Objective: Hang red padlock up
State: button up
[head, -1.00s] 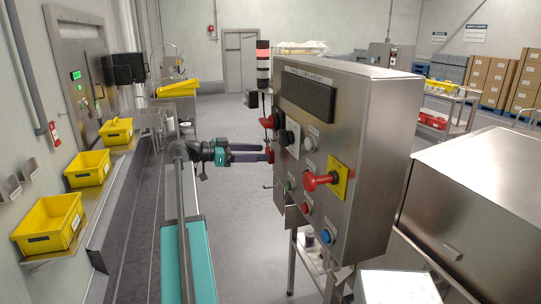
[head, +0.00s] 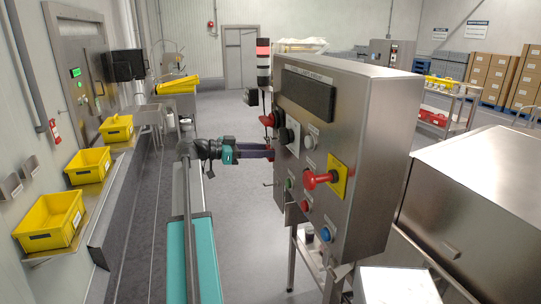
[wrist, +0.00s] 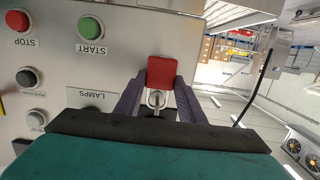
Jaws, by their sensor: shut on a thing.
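The red padlock (wrist: 161,71) shows in the wrist view between my gripper's fingertips, its metal shackle (wrist: 157,99) pointing back toward the palm. My gripper (wrist: 158,92) is shut on it, with one dark finger on each side. In the head view my gripper (head: 271,152) reaches in from the left to the left edge of the steel control cabinet (head: 378,150). I cannot tell whether the shackle is around anything.
The cabinet front carries a red rotary switch on a yellow plate (head: 338,181) and several push buttons. A signal tower (head: 263,66) stands behind it. Yellow bins (head: 89,165) line the left wall. The floor behind the gripper (head: 236,112) is clear.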

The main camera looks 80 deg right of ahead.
jog(key=o, duration=0.7)
grip_shut()
jog(key=shift+w+r, duration=0.15)
jog(key=shift+r, duration=0.1)
jog(key=shift+r, duration=0.6)
jog(key=shift+w+a+b, duration=0.1)
jog(key=shift+w+b, duration=0.1)
jog(key=shift+b, duration=0.1)
jog(key=f+b+v, duration=0.1)
jog(key=b+v, duration=0.1)
jog(key=v, duration=0.4)
jog(key=shift+b, duration=0.4)
dwell(0.3)
